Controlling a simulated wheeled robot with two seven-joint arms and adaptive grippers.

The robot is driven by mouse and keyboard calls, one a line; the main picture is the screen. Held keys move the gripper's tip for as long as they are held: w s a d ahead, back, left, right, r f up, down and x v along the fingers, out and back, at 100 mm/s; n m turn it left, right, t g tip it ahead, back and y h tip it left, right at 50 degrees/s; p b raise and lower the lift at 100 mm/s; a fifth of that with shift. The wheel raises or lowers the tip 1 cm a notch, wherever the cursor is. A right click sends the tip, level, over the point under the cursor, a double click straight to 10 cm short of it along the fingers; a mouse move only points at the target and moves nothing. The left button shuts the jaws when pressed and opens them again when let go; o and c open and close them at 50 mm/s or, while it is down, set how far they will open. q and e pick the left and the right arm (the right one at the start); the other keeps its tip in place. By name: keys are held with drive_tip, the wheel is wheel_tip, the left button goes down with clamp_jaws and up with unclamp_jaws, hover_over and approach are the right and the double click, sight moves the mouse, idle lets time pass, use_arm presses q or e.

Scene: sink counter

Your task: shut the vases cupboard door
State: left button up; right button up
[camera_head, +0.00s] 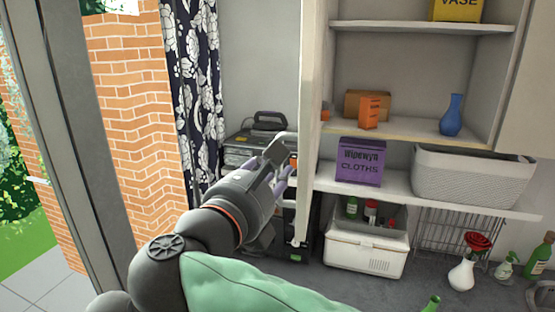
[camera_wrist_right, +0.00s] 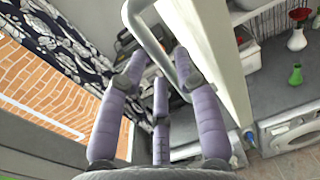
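The vases cupboard (camera_head: 425,128) stands open at the upper right, with a yellow box marked VASE (camera_head: 457,9) and a blue vase (camera_head: 451,116) on its shelves. Its pale door (camera_head: 312,110) sticks out toward me, nearly edge-on; it also shows in the right wrist view (camera_wrist_right: 208,55). The grey bar handle (camera_wrist_right: 152,38) is on the door's left face. My right gripper (camera_head: 284,180) is at the handle. In the right wrist view its purple fingers (camera_wrist_right: 160,85) are spread apart, with the bar near their tips; contact is unclear. My left gripper is out of view.
A purple cloths box (camera_head: 360,162) and a grey basket (camera_head: 472,177) sit on the shelf below. A white caddy (camera_head: 365,254), a white vase with a red rose (camera_head: 463,274) and bottles stand on the counter. A patterned curtain (camera_head: 194,90) and brick wall lie left.

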drive_tip(key=x, duration=0.3)
drive_tip(key=shift+w+d+f, duration=0.1)
drive_tip(key=shift+w+f, duration=0.1)
drive_tip(key=shift+w, duration=0.05)
drive_tip(key=shift+s+r, duration=0.1)
drive_tip(key=shift+s, duration=0.3)
drive_tip(key=shift+c, duration=0.6)
clamp_jaws()
